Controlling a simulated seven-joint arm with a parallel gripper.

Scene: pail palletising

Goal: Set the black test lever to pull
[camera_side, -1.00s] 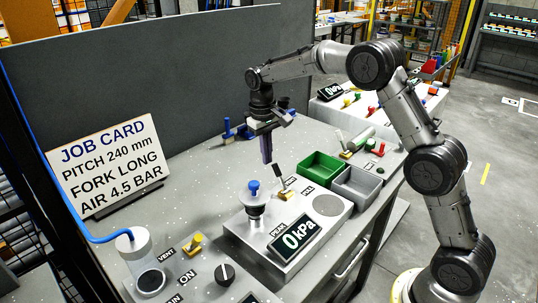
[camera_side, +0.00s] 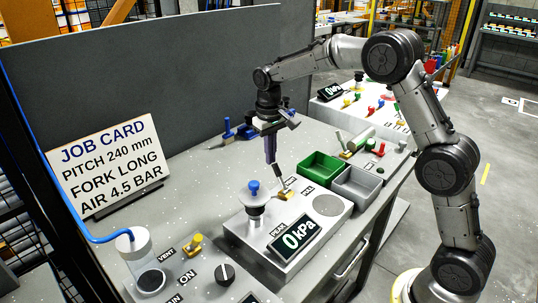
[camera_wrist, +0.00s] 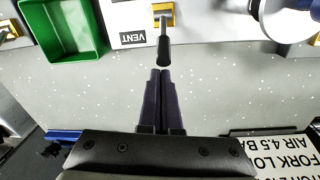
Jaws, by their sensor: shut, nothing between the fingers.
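The black test lever (camera_side: 278,176) stands on a yellow base (camera_side: 286,194) on the light grey test unit, leaning toward the upper left in the side view. In the wrist view the lever (camera_wrist: 163,48) points down from its yellow base (camera_wrist: 163,14) toward my fingers. My gripper (camera_side: 271,161) is shut and empty, pointing down, with its fingertips right by the lever's tip. In the wrist view the fingertips (camera_wrist: 160,73) lie just below the lever's black end; I cannot tell whether they touch.
A green bin (camera_side: 320,168) and a grey bin (camera_side: 357,184) stand to the right. A blue-topped suction cup (camera_side: 254,189) stands to the left. The display (camera_side: 296,236) reads 0 kPa. A job card (camera_side: 107,165) stands at the left; the bench behind the unit is mostly clear.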

